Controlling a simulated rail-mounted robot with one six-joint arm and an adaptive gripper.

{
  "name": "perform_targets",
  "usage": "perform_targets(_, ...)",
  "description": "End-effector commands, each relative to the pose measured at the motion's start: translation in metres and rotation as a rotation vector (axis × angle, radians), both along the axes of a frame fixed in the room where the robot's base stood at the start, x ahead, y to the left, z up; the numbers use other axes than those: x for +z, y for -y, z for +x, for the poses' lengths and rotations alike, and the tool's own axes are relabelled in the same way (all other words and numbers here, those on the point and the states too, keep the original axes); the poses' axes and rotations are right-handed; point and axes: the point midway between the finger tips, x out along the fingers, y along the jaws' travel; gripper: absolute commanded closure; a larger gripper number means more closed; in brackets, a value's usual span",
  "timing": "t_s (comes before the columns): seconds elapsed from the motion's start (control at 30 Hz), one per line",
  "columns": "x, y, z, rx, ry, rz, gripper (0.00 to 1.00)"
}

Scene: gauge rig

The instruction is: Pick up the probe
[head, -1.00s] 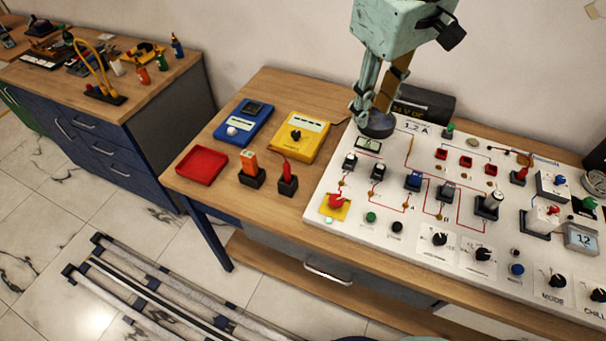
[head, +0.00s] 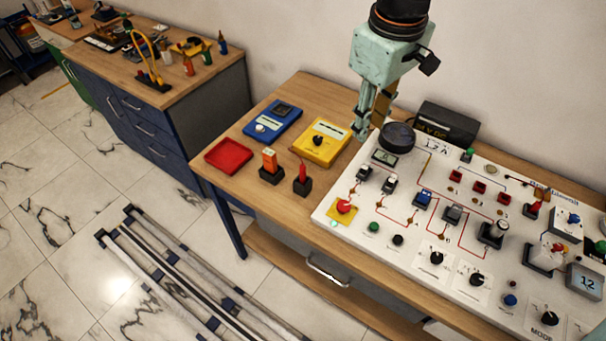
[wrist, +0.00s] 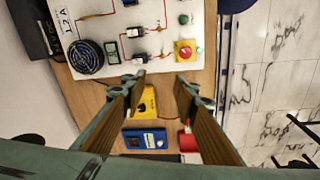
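The probe (head: 302,179) looks like a red handle standing upright in a small black holder on the wooden bench, in front of the yellow meter (head: 321,141). My gripper (head: 361,128) is above the back of the bench, near the panel's left edge, well apart from the probe. In the wrist view my gripper (wrist: 160,82) has its two fingers wide apart with nothing between them. The yellow meter (wrist: 146,101) shows beyond the fingers there. A thin red lead shows between the fingers, but I cannot make out the probe itself; the right finger may hide it.
An orange tool (head: 269,160) stands in a black holder just left of the probe. A red tray (head: 229,157) and a blue meter (head: 272,121) lie nearby. The white panel (head: 405,222) with switches and knobs fills the right. A black round part (head: 397,137) is beside my gripper.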

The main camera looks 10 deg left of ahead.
Motion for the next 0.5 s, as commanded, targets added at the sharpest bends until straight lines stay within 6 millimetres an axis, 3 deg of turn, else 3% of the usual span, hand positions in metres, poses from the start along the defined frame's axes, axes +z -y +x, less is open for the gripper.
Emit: perform_targets(0.5,-0.041,-0.075,0.018,0.198,-0.059,-0.022,0.73)
